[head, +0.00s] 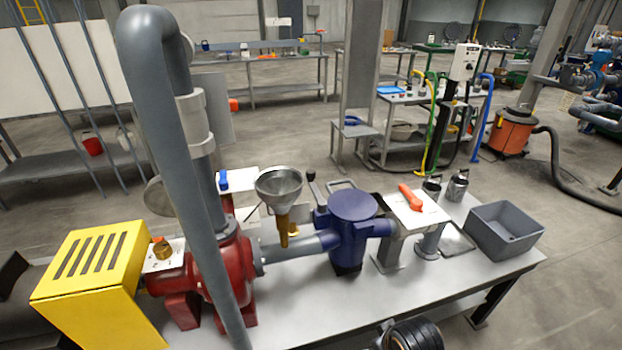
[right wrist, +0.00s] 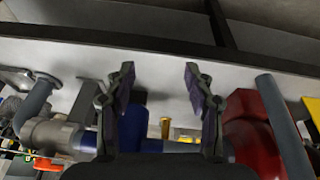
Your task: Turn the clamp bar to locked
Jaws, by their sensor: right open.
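A blue filter housing (head: 350,228) with a round lid (head: 352,206) stands upright on the bench, in line with the pipe. A dark lever with a rounded end (head: 312,184) rises at the lid's left rear, and a grey loop handle (head: 341,185) shows behind the lid. I cannot tell for sure which is the clamp bar, or its lock state. In the right wrist view my right gripper (right wrist: 160,80) is open and empty above the bench, with part of the blue housing (right wrist: 148,144) beyond and between its fingers. My left gripper is not in view.
A red pump (head: 232,262) and tall grey pipe stand left of the housing, with a metal funnel (head: 279,184) between. A yellow guard (head: 92,275) is far left. An orange-handled valve (head: 411,197), metal cans and a grey bin (head: 503,230) are right.

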